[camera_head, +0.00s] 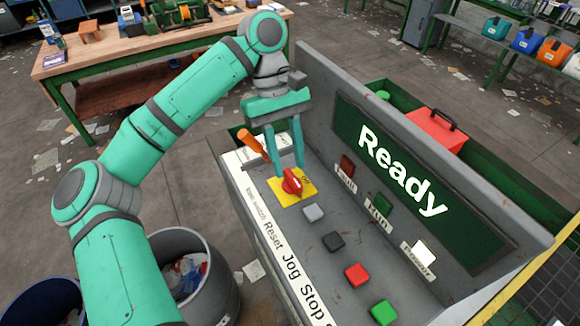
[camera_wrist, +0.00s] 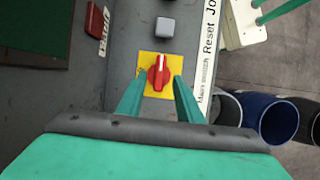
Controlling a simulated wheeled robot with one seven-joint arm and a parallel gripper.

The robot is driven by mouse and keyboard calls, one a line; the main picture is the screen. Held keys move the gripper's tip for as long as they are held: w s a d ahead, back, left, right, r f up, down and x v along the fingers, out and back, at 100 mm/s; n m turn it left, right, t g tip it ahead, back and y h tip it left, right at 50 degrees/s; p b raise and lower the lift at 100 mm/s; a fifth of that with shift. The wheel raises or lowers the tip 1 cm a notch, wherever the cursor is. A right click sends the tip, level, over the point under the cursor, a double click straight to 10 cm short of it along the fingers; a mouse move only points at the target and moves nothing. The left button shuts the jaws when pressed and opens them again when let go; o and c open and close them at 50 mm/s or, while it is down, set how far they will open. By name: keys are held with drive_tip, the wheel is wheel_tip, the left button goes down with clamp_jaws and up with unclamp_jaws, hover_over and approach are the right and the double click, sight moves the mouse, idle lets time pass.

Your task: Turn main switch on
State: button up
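The main switch (camera_head: 292,183) is a red rotary knob on a yellow plate (camera_head: 283,196), on the grey console under the "Main switch" label. In the wrist view the knob (camera_wrist: 159,72) has a white mark pointing up the picture, toward the grey button. My gripper (camera_head: 287,173) is open, pointing down at the switch. In the wrist view its two fingers (camera_wrist: 159,80) stand on either side of the knob, with gaps visible. Whether the fingertips reach knob height I cannot tell. The display (camera_head: 402,170) reads "Ready", and the Power lamp (camera_head: 425,252) looks bright white.
Grey (camera_head: 314,213), black (camera_head: 333,240), red (camera_head: 357,274) and green (camera_head: 384,312) buttons line the console. An orange-handled lever (camera_head: 252,143) stands close beside my gripper. The upright panel also bears a dark red lamp (camera_head: 347,167) and a green Run lamp (camera_head: 383,203).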

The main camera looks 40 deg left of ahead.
drive_tip(key=v, duration=0.8)
drive_tip(key=shift+a+r, duration=0.1)
drive_tip(key=shift+a, duration=0.05)
idle(0.4)
